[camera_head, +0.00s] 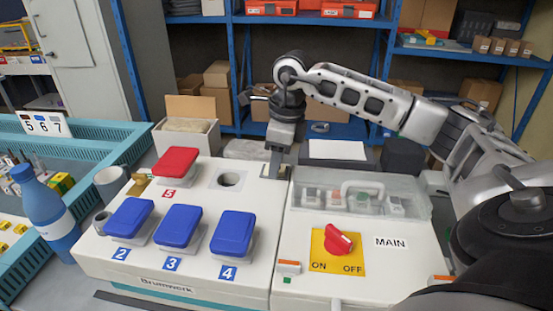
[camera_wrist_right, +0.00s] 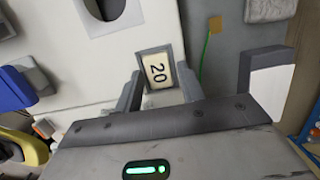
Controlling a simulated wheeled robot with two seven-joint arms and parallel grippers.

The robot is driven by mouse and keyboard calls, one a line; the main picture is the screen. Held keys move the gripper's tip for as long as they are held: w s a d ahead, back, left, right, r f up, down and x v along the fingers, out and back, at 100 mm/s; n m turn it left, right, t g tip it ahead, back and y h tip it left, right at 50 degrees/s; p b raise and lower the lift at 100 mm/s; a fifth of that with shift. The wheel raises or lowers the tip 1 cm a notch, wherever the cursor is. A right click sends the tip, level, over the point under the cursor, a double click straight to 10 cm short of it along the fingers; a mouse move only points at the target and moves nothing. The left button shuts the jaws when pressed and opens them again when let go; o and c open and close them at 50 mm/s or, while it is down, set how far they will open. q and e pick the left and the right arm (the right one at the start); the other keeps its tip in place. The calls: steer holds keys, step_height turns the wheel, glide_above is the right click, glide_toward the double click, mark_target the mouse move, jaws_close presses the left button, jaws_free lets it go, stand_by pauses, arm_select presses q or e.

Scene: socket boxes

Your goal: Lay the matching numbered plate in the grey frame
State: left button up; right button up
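My right gripper (camera_wrist_right: 159,72) points down at the back edge of the white console, beside the round hole, and shows in the head view (camera_head: 277,165). In the right wrist view its two fingers stand apart, one on each side of a cream plate (camera_wrist_right: 158,72) with a black 20. A dark grey border (camera_wrist_right: 152,50) surrounds the plate. I cannot tell whether the fingers press on it or only stand around it, nor whether the plate rests on anything. My left gripper is not in view.
The white console (camera_head: 130,258) carries a red-lidded box (camera_head: 175,161), several blue-lidded boxes (camera_head: 178,227) and a round hole (camera_head: 229,180). A clear cover (camera_head: 340,187) and red switch (camera_head: 338,239) are to the right. A blue bottle (camera_head: 45,210) and teal tray (camera_head: 100,135) stand left.

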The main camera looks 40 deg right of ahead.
steer(key=shift+s+a+f, duration=0.2)
steer(key=shift+a+f, duration=0.05)
steer(key=shift+f, duration=0.15)
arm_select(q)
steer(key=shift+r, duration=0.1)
arm_select(e)
steer(key=shift+r, duration=0.1)
arm_select(q)
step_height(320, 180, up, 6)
steer(key=p, duration=0.6)
arm_select(e)
steer(key=shift+s+d+r, duration=0.3)
steer(key=shift+d+r, duration=0.05)
steer(key=shift+r, duration=3.55)
steer(key=shift+s+d+r, duration=0.25)
steer(key=shift+d+r, duration=0.05)
steer(key=shift+r, duration=3.55)
steer(key=shift+s+d+r, duration=0.3)
steer(key=shift+d+r, duration=0.05)
steer(key=shift+r, duration=3.55)
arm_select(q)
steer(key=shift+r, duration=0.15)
